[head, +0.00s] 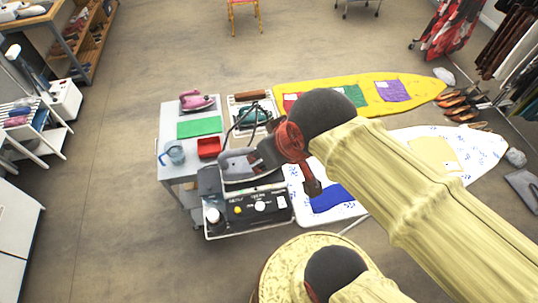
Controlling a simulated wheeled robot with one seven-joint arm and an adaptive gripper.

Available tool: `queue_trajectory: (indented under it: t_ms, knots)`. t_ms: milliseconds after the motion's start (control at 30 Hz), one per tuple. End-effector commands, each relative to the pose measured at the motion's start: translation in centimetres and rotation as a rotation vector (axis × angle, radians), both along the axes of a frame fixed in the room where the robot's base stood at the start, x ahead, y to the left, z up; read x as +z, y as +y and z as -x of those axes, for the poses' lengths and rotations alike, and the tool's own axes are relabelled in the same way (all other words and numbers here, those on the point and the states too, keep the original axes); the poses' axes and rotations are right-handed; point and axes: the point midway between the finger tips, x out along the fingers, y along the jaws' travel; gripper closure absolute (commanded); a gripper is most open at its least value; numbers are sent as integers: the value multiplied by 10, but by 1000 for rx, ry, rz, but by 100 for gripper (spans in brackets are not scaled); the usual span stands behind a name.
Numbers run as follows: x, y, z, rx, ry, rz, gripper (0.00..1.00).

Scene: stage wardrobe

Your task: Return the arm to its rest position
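My arm (430,200), in pale yellow covers with dark round joints, reaches in from the lower right. It ends at a red-brown wrist beside the steam station. My gripper (268,156) is dark and seen from above, over or beside the grey iron (237,168). Its fingers blend with the dark things behind them, so I cannot tell whether they are open or touch the iron. The iron sits on the black steam station (250,209), which has knobs on its front.
A grey trolley (168,115) holds a pink iron (196,100), a green mat (199,127), a red tray (208,148) and a jug (174,153). A yellow ironing board (415,82) and a white one (485,145) stand behind my arm. Open floor (120,190) lies left of the trolley.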

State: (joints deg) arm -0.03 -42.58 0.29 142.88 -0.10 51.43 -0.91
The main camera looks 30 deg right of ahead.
Motion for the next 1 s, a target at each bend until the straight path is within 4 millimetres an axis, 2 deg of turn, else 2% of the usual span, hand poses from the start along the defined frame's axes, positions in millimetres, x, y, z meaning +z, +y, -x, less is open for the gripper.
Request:
queue_trajectory:
  t_ms: [333,467,667,1000]
  knots:
    - [0,0,3,-17,-3,-10,62]
    - [-8,0,3,-16,-3,-10,62]
    - [-42,0,3,-15,-3,-9,62]
    - [-133,0,2,-15,-3,-9,62]
